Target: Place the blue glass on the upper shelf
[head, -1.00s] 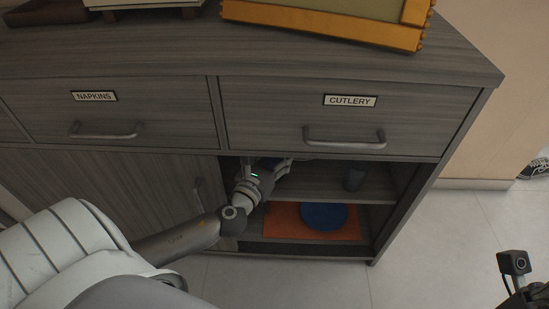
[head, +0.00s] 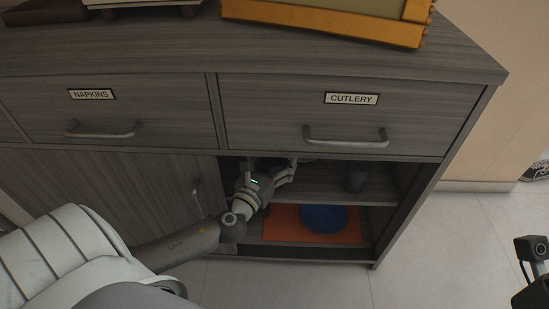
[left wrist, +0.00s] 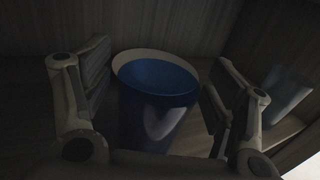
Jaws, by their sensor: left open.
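The blue glass (left wrist: 158,98) stands upright between the two fingers of my left gripper (left wrist: 163,95) in the left wrist view. The fingers are open, with a gap visible at least on the right side. In the head view my left gripper (head: 281,168) is inside the open cabinet at the upper shelf (head: 322,182). The glass is mostly hidden there in shadow under the drawer edge. The glass appears to rest on the shelf, though its base is hidden in the wrist view.
A second dark glass (head: 356,179) stands on the upper shelf to the right. Below, a blue plate (head: 324,218) lies on an orange mat (head: 284,224). The cutlery drawer (head: 345,120) is shut above. A closed door (head: 110,180) is to the left. Shelf between the glasses is clear.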

